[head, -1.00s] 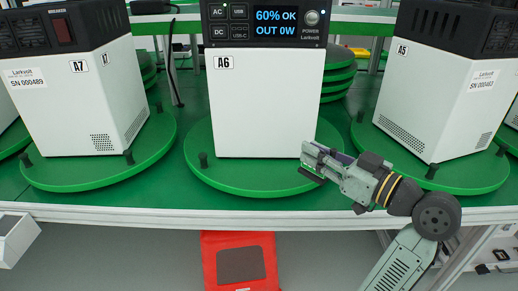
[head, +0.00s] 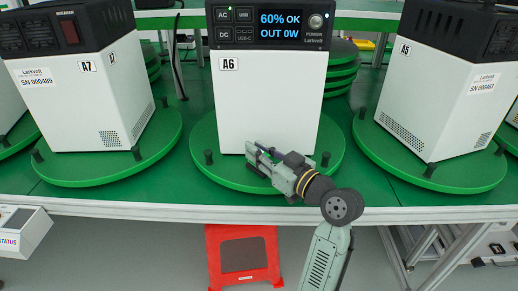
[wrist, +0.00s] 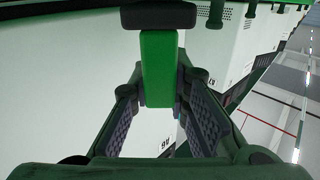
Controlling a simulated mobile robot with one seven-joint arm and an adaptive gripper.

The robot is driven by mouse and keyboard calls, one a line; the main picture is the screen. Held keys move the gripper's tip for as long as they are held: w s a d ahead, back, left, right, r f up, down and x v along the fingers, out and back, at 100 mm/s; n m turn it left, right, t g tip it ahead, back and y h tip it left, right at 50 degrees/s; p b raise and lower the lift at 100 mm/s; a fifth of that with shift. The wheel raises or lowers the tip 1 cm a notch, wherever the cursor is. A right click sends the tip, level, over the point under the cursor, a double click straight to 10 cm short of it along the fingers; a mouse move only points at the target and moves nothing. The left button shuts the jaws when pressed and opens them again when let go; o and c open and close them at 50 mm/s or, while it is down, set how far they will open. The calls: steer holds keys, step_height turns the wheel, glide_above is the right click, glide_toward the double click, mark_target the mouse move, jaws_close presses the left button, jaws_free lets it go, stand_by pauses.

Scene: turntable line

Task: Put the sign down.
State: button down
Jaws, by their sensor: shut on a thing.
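My gripper (head: 257,158) is over the front part of the green turntable (head: 310,177) under unit A6, in front of the white face of unit A6 (head: 268,110). In the wrist view my gripper (wrist: 167,125) has its two padded fingers on either side of a narrow green piece (wrist: 158,70) with a wider black foot (wrist: 158,15). I take this for the sign, seen edge-on. In the head view it is mostly hidden by the fingers. I cannot tell whether its foot touches the turntable. Any face or lettering is hidden.
Unit A7 (head: 75,100) stands on a turntable at left, unit A5 (head: 435,90) on another at right. Short black pegs (head: 208,157) rise from the turntable rims. Green tabletop shows between turntables.

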steer(key=shift+f, duration=0.2)
steer(key=c, duration=1.5)
jaws_free()
steer(key=shift+c, duration=0.2)
steer(key=shift+r, duration=0.1)
